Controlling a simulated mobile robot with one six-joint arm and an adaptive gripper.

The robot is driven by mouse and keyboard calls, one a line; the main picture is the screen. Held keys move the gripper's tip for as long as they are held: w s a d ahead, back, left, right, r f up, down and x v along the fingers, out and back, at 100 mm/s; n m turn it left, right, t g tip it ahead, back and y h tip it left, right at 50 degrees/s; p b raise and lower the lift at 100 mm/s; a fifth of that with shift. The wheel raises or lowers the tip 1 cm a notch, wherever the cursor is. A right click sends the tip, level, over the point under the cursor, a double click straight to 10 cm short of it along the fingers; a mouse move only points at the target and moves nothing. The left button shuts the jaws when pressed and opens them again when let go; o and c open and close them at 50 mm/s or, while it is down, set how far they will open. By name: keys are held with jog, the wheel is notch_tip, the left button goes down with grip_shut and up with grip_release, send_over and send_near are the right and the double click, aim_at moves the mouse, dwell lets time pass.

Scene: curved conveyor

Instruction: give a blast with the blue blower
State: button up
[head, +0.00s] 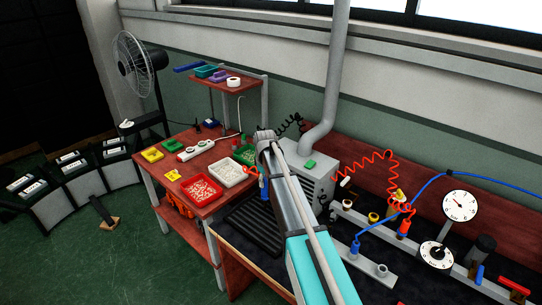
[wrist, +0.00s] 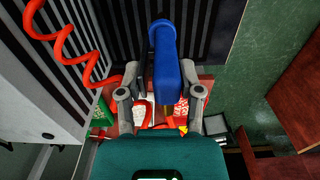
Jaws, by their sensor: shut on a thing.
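The blue blower (wrist: 166,62) is between the two grey fingers of my gripper (wrist: 160,82) in the wrist view. The gripper is shut on its body, and its rounded blue end points up in that picture. A red coiled hose (wrist: 62,45) hangs to the left of it. In the head view a small blue part of the blower (head: 263,188) shows below the end of my arm, above the dark ribbed grate; my fingers are mostly hidden there. Whether its lever is pressed cannot be told.
A grey vented box (head: 317,180) with a pipe stands right beside my arm. Left is a red table with a red bin (head: 201,190), a white bin (head: 228,172) and a power strip (head: 193,150). Gauges (head: 459,206) and coiled hoses crowd the right bench.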

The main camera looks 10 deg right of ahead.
jog(key=shift+w+d, duration=0.1)
jog(key=shift+d, duration=0.25)
jog(key=shift+r, duration=0.15)
notch_tip(320, 180, up, 10)
jog(key=p, duration=1.1)
jog(key=shift+d+r, duration=0.2)
jog(key=shift+r, duration=0.05)
jog(key=shift+f, duration=0.15)
jog(key=shift+f+b, duration=1.9)
jog(key=shift+b, duration=0.2)
